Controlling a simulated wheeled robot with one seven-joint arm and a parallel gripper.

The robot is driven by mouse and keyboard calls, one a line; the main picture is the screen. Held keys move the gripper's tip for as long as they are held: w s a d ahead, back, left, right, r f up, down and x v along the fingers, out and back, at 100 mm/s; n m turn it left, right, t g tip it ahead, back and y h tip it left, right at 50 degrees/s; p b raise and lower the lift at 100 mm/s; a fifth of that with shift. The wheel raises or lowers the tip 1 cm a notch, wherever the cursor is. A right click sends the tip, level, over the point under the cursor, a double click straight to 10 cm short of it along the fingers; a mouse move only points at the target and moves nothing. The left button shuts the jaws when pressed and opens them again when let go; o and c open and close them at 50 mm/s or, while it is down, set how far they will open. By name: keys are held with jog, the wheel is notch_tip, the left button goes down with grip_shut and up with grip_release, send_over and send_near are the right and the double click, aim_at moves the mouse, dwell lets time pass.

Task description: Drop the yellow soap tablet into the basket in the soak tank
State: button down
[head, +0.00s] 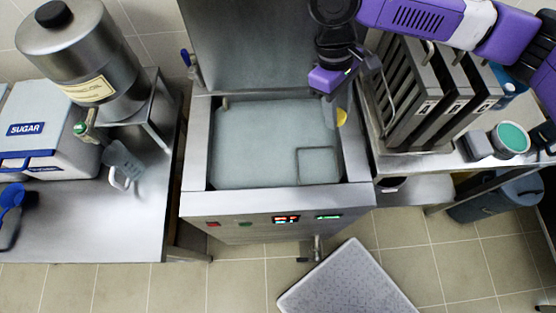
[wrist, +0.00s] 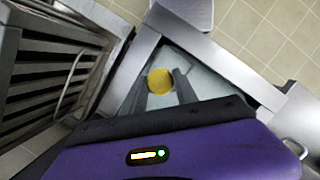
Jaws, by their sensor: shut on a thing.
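The yellow soap tablet (wrist: 160,81) is a round yellow disc, held between the fingertips of my gripper (wrist: 164,86) in the wrist view. In the head view the tablet (head: 341,117) shows below my gripper (head: 338,100), over the right side of the soak tank (head: 197,150). The tank is a square steel basin of pale, cloudy liquid. The basket (head: 320,164) shows as a square outline in the liquid at the front right corner of the tank. The tablet is behind and slightly right of the basket. My gripper's fingers are mostly hidden in the head view.
Upright slotted steel racks (head: 408,100) stand on the counter right of the tank, close to my arm. The tank's raised lid (head: 265,45) is behind it. A steel dispenser (head: 80,50) and a sugar bin (head: 40,125) stand on the left counter. A grey mat (head: 348,285) lies on the floor.

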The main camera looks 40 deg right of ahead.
notch_tip(320, 180, down, 5)
jog(key=b, duration=0.3)
jog(key=c, duration=0.9)
grip_release()
jog(key=shift+b+v, duration=0.6)
jog(key=shift+v, duration=3.4)
jog(key=shift+a, duration=0.1)
